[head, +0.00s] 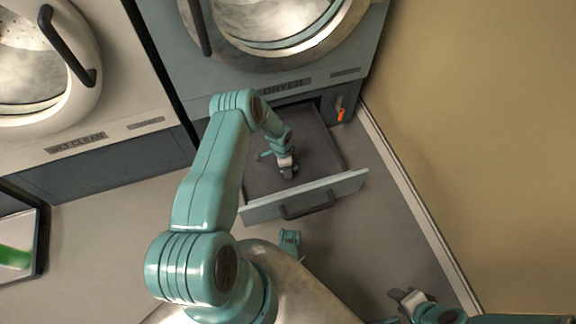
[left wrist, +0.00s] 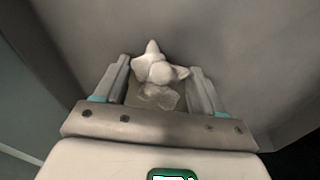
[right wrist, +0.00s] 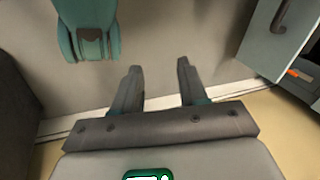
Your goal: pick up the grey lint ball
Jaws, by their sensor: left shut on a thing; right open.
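The grey lint ball (left wrist: 158,72) is a pale, knobbly lump between the fingers of my left gripper (left wrist: 158,66) in the left wrist view. My left gripper is shut on it. In the head view my left gripper (head: 288,172) is inside the open drawer (head: 262,208) under the dryer, and I cannot make out the lint ball there. My right gripper (head: 406,297) is open and empty, low at the right of the head view; its spread fingers also show in the right wrist view (right wrist: 158,68).
A wet-clean machine (head: 75,142) is to the left. The wall (head: 480,130) bounds the right. A dark-edged container with something green (head: 14,258) lies at far left.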

